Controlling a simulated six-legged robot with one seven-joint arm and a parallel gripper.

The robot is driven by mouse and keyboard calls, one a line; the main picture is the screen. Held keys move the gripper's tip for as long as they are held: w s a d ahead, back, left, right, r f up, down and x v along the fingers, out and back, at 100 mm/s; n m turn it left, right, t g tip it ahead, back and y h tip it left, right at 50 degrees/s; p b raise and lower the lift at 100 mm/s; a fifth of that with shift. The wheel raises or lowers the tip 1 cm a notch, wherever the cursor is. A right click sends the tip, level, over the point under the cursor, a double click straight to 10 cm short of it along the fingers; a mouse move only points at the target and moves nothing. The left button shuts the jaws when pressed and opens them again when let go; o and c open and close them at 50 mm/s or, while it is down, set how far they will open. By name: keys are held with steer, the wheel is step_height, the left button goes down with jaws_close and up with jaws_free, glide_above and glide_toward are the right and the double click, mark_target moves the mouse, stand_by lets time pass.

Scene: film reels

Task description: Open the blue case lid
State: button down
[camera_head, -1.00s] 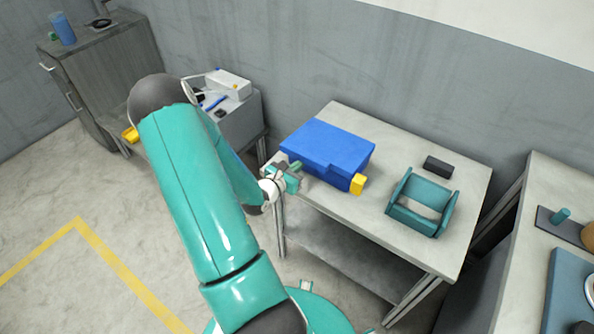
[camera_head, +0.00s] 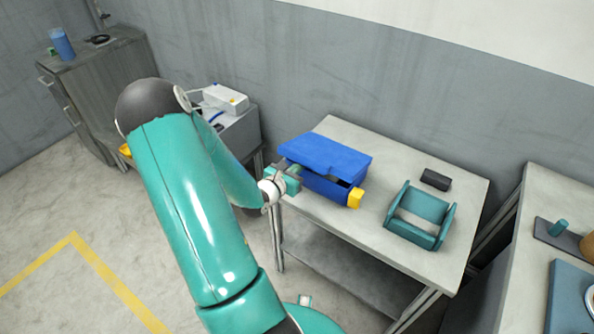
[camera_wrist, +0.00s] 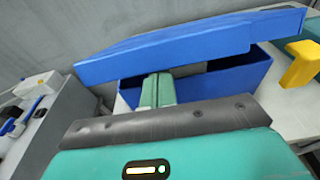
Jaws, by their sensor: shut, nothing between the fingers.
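The blue case (camera_head: 330,187) stands on the grey table, with a yellow piece (camera_head: 355,198) at its front right corner. Its lid (camera_head: 326,154) is tilted up a little, and a dark gap shows along the front; the gap also shows in the wrist view. My gripper (camera_head: 295,170) is at the front left of the case. In the wrist view its green fingers (camera_wrist: 157,90) are together and empty, with their tips at the gap under the raised lid (camera_wrist: 190,45). Whether the fingertips touch the lid is hard to tell.
A teal open-frame holder (camera_head: 420,214) and a small black block (camera_head: 436,179) are on the table right of the case. A side cart with a white box (camera_head: 226,98) stands at the left. Another bench (camera_head: 520,260) is at the far right.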

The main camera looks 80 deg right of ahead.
mark_target(300, 156)
steer(key=shift+s+d+r, duration=0.25)
steer(key=shift+d+r, duration=0.3)
steer(key=shift+r, duration=0.35)
steer(key=shift+s+d+r, duration=0.25)
steer(key=shift+d+r, duration=0.3)
steer(key=shift+r, duration=0.3)
steer(key=shift+d+r, duration=0.1)
steer(key=shift+s+d+r, duration=0.35)
steer(key=shift+d+r, duration=0.35)
steer(key=shift+d, duration=0.1)
steer(key=shift+s+d+r, duration=0.3)
steer(key=shift+d+r, duration=0.35)
steer(key=shift+d, duration=0.15)
steer(key=shift+s+d+r, duration=0.1)
steer(key=shift+d, duration=0.05)
steer(key=shift+s+d+r, duration=0.25)
steer(key=shift+d, duration=0.3)
steer(key=shift+s+d+r, duration=0.2)
steer(key=shift+d+r, duration=0.05)
steer(key=shift+d, duration=0.3)
steer(key=shift+s+d+r, duration=0.15)
steer(key=shift+d, duration=0.25)
steer(key=shift+s+d+r, duration=0.15)
steer(key=shift+d, duration=0.2)
